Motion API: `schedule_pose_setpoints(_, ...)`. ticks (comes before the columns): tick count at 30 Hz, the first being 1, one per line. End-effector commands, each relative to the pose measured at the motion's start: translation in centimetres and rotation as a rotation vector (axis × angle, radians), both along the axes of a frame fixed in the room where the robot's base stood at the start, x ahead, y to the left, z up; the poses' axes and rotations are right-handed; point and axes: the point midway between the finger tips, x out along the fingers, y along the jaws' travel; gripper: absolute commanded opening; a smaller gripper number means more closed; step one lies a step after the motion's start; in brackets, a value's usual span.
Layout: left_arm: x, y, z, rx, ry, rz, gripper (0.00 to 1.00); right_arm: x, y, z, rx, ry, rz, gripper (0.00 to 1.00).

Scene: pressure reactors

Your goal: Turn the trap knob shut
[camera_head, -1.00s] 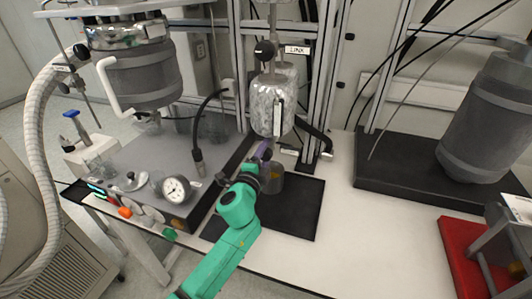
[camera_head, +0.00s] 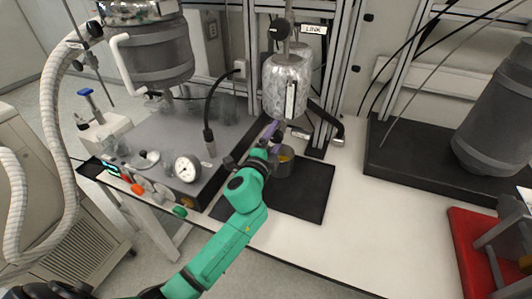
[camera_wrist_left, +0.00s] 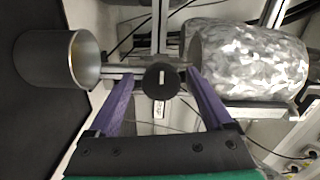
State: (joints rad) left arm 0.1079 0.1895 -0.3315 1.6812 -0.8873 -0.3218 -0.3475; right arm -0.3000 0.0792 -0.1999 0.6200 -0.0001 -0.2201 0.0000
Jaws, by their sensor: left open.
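A round black knob (camera_wrist_left: 162,80) with a short white mark shows in the left wrist view, on the line between a foil-wrapped vessel (camera_wrist_left: 250,62) and an open grey cup (camera_wrist_left: 62,60). The mark runs crosswise to that line. My left gripper (camera_wrist_left: 160,77) is open, its purple fingers on either side of the knob with gaps visible. In the head view my left gripper (camera_head: 271,131) is just below the foil-wrapped vessel (camera_head: 287,85), above the cup (camera_head: 284,164). The knob is hard to make out there. My right gripper is out of view.
Another black knob (camera_head: 279,29) sits above the vessel, beside a "LINK" label (camera_head: 313,30). A dark mat (camera_head: 312,195) lies under the cup. A gauge (camera_head: 187,168) and black hose stand left. The white bench (camera_head: 375,220) to the right is clear up to a red tray (camera_head: 470,240).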

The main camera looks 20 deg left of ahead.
Motion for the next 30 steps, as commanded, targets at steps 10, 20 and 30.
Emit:
schedule_pose_setpoints(10,-8.3,0.4,-0.6,-0.001,0.006,-0.003,0.84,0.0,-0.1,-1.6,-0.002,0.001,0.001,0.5)
schedule_pose_setpoints(20,-13.2,0.8,-0.1,0.0,0.002,-0.002,0.84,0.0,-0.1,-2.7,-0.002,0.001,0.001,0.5)
schedule_pose_setpoints(30,-13.2,0.8,0.0,0.0,0.002,-0.001,0.84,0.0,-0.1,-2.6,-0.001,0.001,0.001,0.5)
